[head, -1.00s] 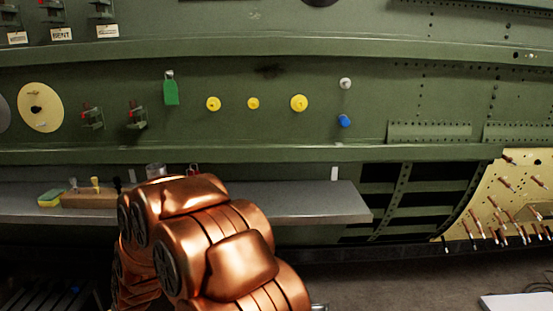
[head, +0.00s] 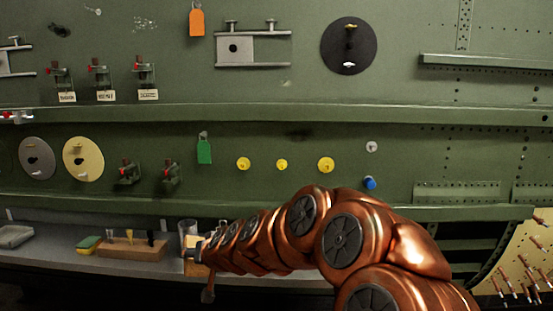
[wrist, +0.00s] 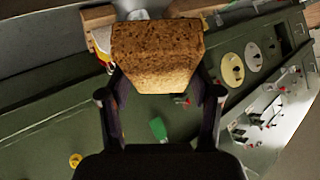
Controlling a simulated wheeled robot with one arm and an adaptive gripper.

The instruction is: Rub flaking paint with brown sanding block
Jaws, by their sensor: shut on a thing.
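The brown sanding block (wrist: 157,52) is a coarse, speckled brown block. In the wrist view my gripper (wrist: 160,92) is shut on it, with one finger on each side. In the head view my arm reaches left over the shelf, and a tan piece (head: 196,268) shows at its end, partly hidden. A pale, speckled patch (head: 145,22) on the green panel at the upper left looks like flaking paint. A darker scuffed patch (head: 59,30) lies left of it. My gripper is well below both.
The grey shelf (head: 60,258) holds a yellow-green sponge (head: 88,244), a wooden rack (head: 132,248) and a clear cup (head: 187,232). Switches, discs, yellow knobs and a green tag (head: 204,150) stick out from the panel. Horizontal ledges (head: 290,112) cross it.

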